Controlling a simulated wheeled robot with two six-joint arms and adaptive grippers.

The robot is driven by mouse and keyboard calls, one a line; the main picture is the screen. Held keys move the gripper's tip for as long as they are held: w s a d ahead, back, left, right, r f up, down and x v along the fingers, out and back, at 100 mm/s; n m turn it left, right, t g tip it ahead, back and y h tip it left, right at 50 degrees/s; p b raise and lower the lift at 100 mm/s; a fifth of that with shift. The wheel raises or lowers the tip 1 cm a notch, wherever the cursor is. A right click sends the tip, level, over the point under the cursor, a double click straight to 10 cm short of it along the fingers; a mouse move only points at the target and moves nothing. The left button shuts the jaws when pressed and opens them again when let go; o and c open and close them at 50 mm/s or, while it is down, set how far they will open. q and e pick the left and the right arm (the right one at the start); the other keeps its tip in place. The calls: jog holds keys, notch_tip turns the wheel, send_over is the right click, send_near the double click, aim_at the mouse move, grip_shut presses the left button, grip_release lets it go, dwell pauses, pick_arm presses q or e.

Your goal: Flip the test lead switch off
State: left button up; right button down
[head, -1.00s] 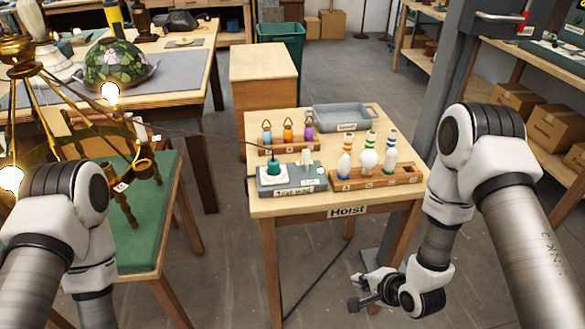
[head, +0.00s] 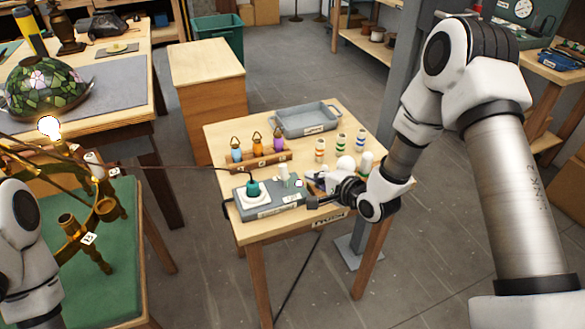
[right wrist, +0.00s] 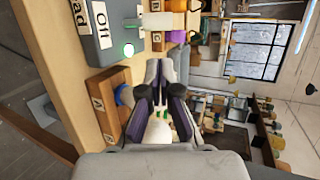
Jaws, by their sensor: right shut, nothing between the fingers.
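The test lead box (head: 275,207) is a grey unit on the small wooden table, with a green plug (head: 253,189) on a white plate. Its white upright switch (head: 283,173) shows beside a small lit indicator (head: 300,183). My right gripper (head: 313,189) is shut and empty, just right of the box, apart from the switch. It also shows in the wrist view (right wrist: 162,75). My left gripper is outside the frame; only its arm shows.
A wooden rack (head: 262,161) of three coloured lanterns stands behind the box. A grey tray (head: 305,118) is at the back. A dark lead runs left to the brass lamp (head: 75,225), whose bulb glows.

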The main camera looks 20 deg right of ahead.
aim_at(294, 181)
jog(key=p+x, duration=0.2)
jog(key=x, duration=0.6)
jog(key=shift+w+f, duration=0.1)
jog(key=shift+w, duration=0.1)
jog(key=shift+w+f, duration=0.1)
jog(key=shift+w, duration=0.05)
